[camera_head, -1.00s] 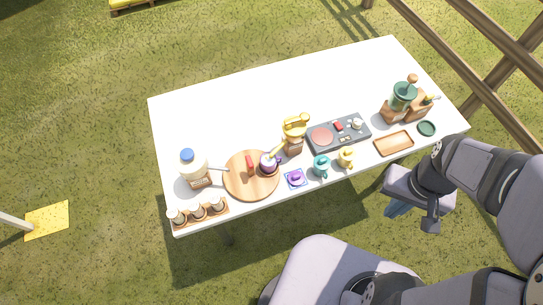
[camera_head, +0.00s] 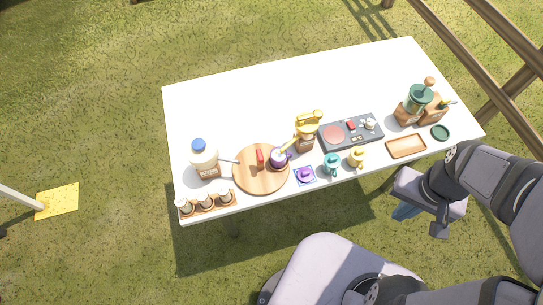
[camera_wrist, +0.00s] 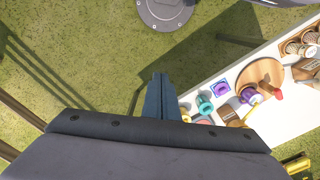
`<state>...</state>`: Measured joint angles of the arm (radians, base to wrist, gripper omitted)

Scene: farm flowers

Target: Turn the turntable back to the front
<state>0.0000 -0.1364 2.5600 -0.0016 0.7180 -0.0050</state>
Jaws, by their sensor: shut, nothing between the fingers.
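The turntable (camera_head: 250,182) is a round wooden board near the front edge of the white table, left of the middle. A red upright piece (camera_head: 260,157) stands toward its back, and a purple pot (camera_head: 278,157) with a yellow stick is at its right back edge. The turntable also shows in the wrist view (camera_wrist: 256,70), at the right. My gripper (camera_head: 403,211) is shut and empty, off the table's front right edge, well apart from the turntable. In the wrist view my gripper (camera_wrist: 160,78) points over grass.
A jar with a blue lid (camera_head: 199,147) and a rack of small cups (camera_head: 206,203) stand left of the turntable. A purple coaster (camera_head: 305,176), teal cup (camera_head: 332,162), yellow cup (camera_head: 356,157) and wooden tray (camera_head: 406,146) line the front. The table's back half is clear.

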